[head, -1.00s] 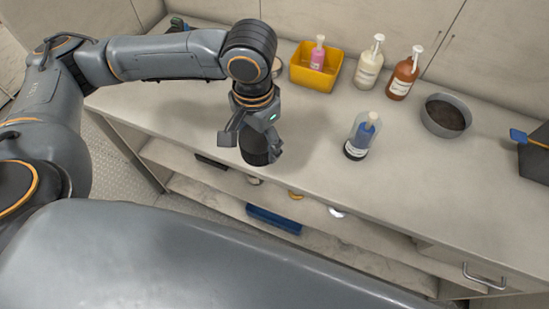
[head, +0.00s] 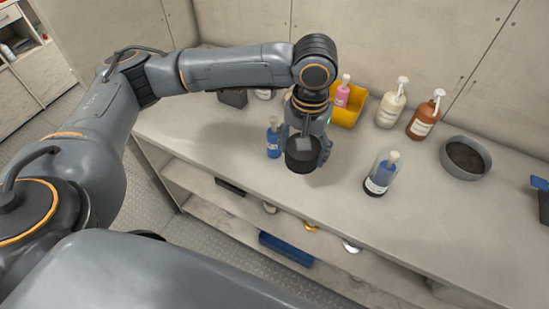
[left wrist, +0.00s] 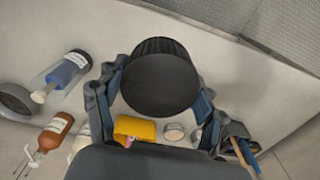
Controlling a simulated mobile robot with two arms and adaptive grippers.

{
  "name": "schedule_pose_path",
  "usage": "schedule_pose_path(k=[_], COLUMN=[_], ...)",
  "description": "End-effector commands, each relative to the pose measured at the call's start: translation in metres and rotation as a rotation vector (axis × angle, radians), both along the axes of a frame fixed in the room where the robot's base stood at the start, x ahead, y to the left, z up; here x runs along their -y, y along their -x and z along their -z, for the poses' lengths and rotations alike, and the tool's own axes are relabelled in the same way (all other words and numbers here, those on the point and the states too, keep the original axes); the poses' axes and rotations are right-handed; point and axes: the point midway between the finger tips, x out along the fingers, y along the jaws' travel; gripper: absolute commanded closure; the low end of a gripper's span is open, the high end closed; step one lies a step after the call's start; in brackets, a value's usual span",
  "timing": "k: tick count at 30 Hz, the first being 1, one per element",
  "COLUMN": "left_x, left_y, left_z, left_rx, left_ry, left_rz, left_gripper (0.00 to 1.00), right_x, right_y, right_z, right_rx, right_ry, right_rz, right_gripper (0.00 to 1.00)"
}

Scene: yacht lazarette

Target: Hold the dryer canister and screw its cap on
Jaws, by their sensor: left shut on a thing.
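My left gripper (head: 303,145) is shut on a black, ribbed, round piece (head: 302,158) that looks like the cap. In the left wrist view the piece (left wrist: 160,85) sits between both fingers, its flat round face toward the camera. It appears held above the counter. A clear cylinder with blue inside, a white label and a pale top (head: 380,172) stands to the right near the counter's front; it also shows in the left wrist view (left wrist: 65,72). I cannot tell whether it or the held piece is the dryer canister. My right gripper is not in view.
A blue bottle (head: 273,140) stands just left of my left gripper. Behind are a yellow bin (head: 348,112) with a pink bottle, a cream pump bottle (head: 390,108) and a brown one (head: 424,118). A grey bowl (head: 464,158) is at right. The front-middle counter (head: 335,195) is clear.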

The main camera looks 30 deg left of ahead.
Motion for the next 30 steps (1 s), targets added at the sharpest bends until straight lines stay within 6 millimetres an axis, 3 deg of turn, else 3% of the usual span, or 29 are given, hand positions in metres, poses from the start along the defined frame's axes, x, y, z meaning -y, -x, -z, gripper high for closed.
schedule_pose_path(k=[1,6,13,21,30], left_x=[0.017,0.062,0.126,0.176,0.185], left_y=[-0.017,-0.064,-0.108,-0.127,-0.130], left_z=[-0.008,-0.014,-0.023,-0.026,-0.011], left_rx=[-0.001,-0.002,-0.001,-0.002,0.000], left_ry=[0.003,0.002,0.001,0.000,0.000], left_rz=[0.000,-0.003,-0.001,0.005,0.008], left_gripper=[0.57,0.57,0.57,0.57,0.57], right_x=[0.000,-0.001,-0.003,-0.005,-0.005], right_y=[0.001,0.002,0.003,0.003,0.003], right_z=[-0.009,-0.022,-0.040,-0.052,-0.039], right_rx=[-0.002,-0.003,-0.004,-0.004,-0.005], right_ry=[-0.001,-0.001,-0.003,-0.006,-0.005], right_rz=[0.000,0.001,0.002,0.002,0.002], right_gripper=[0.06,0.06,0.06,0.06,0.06])
